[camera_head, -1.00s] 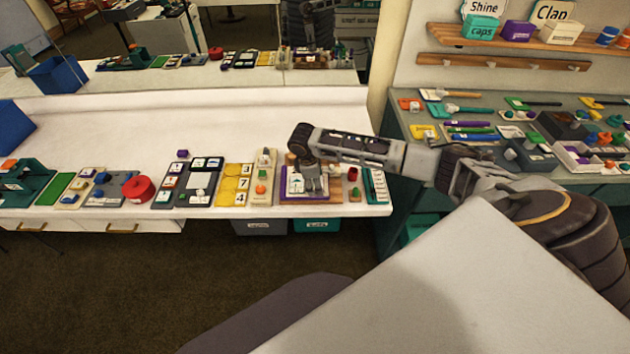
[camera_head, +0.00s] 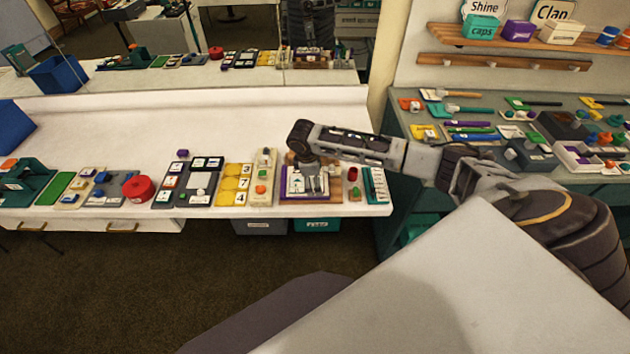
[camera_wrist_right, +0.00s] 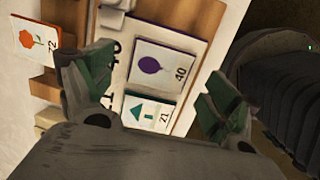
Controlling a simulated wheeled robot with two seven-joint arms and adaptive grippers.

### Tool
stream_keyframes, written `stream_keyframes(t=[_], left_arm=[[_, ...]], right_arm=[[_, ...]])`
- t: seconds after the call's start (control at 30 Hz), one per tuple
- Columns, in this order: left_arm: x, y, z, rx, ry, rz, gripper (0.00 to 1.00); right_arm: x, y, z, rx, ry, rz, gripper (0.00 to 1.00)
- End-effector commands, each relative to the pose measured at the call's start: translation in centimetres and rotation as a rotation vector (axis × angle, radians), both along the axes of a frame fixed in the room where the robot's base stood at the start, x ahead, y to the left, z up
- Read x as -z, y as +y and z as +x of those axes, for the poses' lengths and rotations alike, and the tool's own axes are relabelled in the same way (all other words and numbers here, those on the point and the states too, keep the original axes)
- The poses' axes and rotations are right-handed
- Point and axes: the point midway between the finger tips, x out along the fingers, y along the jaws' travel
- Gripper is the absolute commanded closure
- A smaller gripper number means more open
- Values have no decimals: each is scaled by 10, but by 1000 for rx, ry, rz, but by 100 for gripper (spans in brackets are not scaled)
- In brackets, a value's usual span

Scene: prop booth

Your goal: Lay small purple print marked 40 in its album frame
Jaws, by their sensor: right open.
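The small purple print marked 40 (camera_wrist_right: 160,68), a white card with a purple balloon, lies on the white album page (camera_wrist_right: 116,76) beside a printed 40. I cannot tell whether it sits fully flat in its frame. A teal print marked 21 (camera_wrist_right: 152,112) lies next to it. In the head view the album (camera_head: 288,194) has a purple border and lies near the table's front edge. My right gripper (camera_wrist_right: 152,92) is open and empty just above the album, its fingers on either side of the prints; it also shows in the head view (camera_head: 315,186). My left gripper is not in view.
A teal tray (camera_head: 375,186) stands to the right of the album, and a board with yellow number tiles (camera_head: 235,184) to the left.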

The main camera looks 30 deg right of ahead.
Motion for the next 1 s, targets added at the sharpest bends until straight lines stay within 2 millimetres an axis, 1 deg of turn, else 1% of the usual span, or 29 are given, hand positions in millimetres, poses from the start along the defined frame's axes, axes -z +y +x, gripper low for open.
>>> stream_keyframes(t=[0.17, 0.5, 0.7, 0.83, 1.0], left_arm=[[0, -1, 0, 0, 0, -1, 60], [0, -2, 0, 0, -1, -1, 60], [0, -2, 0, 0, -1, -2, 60], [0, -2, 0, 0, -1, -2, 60], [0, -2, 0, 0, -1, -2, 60]], right_arm=[[-21, 4, -1, 0, -2, 0, 11], [-70, 14, -2, -1, -2, 0, 11], [-94, 19, -4, 0, -1, -1, 11], [-102, 21, -4, 0, -1, -1, 11], [-106, 21, -5, 0, 1, -1, 11]])
